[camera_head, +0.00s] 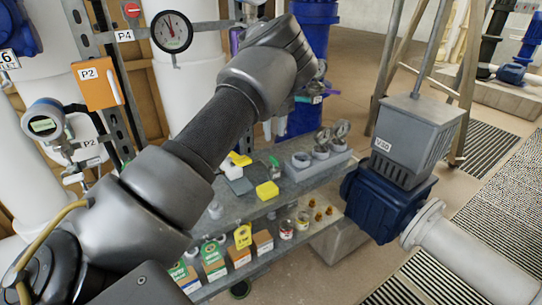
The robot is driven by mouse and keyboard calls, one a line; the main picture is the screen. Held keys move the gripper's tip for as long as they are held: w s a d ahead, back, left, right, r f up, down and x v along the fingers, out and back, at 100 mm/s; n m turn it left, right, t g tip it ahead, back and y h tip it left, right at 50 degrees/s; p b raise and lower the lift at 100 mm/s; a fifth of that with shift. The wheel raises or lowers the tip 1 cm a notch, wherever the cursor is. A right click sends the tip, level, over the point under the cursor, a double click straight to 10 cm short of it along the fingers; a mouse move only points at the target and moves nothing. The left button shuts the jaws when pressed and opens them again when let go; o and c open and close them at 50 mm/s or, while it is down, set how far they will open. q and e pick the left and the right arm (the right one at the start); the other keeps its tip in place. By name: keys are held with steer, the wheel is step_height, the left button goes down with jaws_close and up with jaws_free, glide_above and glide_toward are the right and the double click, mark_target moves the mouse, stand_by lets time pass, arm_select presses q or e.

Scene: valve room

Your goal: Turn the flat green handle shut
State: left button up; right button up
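I cannot clearly make out the flat green handle. A small green-and-purple piece (312,99) shows just below my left wrist, too small to identify. My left arm comes in from the lower left, reaches up across the middle and bends over at the wrist. The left gripper (308,92) is mostly hidden behind this wrist, in front of a blue pipe fitting (318,40). Its fingers cannot be told apart, nor whether they touch anything. My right gripper is not in view.
A grey shelf cart (325,175) below the wrist carries a yellow block (267,190), cups, jars and small boxes. A grey actuator box (415,135) on a blue valve stands right. A gauge (172,32) and an orange box (97,86) are upper left. Open floor lies behind.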

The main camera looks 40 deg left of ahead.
mark_target(274, 158)
arm_select(q)
step_height(274, 158, down, 9)
steer(key=shift+f+p, duration=0.15)
steer(key=shift+p, duration=0.2)
jaws_close()
